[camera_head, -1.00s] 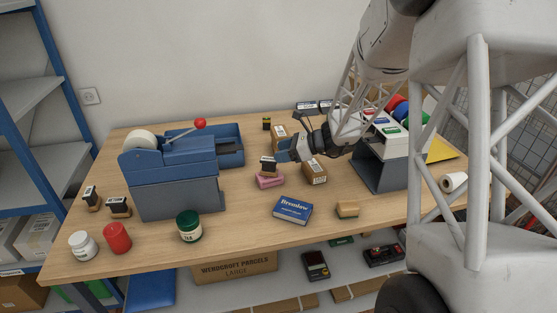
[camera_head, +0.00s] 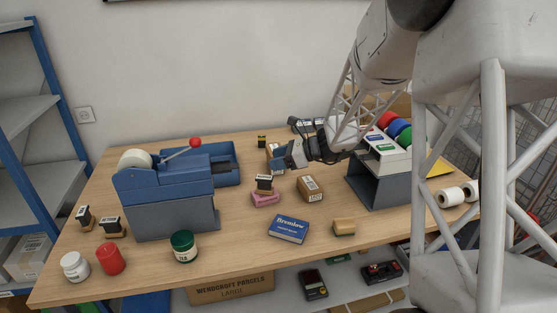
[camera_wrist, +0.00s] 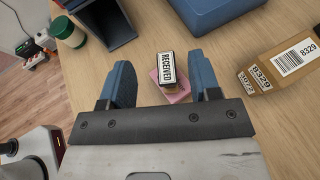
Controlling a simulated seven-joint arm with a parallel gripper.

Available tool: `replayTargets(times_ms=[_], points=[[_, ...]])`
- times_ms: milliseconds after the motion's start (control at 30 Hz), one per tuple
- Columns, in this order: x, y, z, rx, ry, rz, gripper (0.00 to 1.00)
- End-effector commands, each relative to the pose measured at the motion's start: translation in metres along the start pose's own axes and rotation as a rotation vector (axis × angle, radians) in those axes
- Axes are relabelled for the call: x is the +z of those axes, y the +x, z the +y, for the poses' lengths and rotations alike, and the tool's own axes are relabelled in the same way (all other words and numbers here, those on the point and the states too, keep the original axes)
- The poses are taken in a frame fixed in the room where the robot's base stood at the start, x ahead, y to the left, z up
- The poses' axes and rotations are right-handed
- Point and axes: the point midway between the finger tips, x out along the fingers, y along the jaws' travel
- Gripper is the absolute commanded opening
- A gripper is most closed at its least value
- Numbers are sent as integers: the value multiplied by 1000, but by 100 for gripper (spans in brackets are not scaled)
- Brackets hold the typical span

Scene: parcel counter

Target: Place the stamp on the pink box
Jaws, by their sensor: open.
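The stamp (camera_head: 264,184), dark with a white label, sits upright on top of the small pink box (camera_head: 266,200) in the middle of the table. In the wrist view the stamp (camera_wrist: 167,68) shows its "RECEIVED" label, and part of the pink box (camera_wrist: 178,96) shows beneath it. My gripper (camera_head: 283,158) is open and empty, just behind and to the right of the stamp. In the wrist view its two blue fingers (camera_wrist: 163,82) stand apart with the stamp visible between and beyond them, touching neither finger.
Brown labelled boxes (camera_head: 310,188) stand right of the pink box. A blue Bremlow box (camera_head: 288,229) and a tan block (camera_head: 344,227) lie in front. Two other stamps (camera_head: 111,227) (camera_head: 84,217) stand at the left. A blue-grey machine (camera_head: 168,190) stands left of centre.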

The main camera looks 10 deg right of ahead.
Motion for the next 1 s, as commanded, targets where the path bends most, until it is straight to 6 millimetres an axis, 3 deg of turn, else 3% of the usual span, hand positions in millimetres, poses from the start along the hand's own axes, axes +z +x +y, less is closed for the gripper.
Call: replayTargets(times_ms=[167, 367, 700, 1000], points=[[2, 0, 4, 7, -15, 9, 57], [13, -3, 30, 47, -107, 60, 57], [40, -23, 121, 198, -458, 247, 57], [49, -51, 203, 358, -808, 419, 57]])
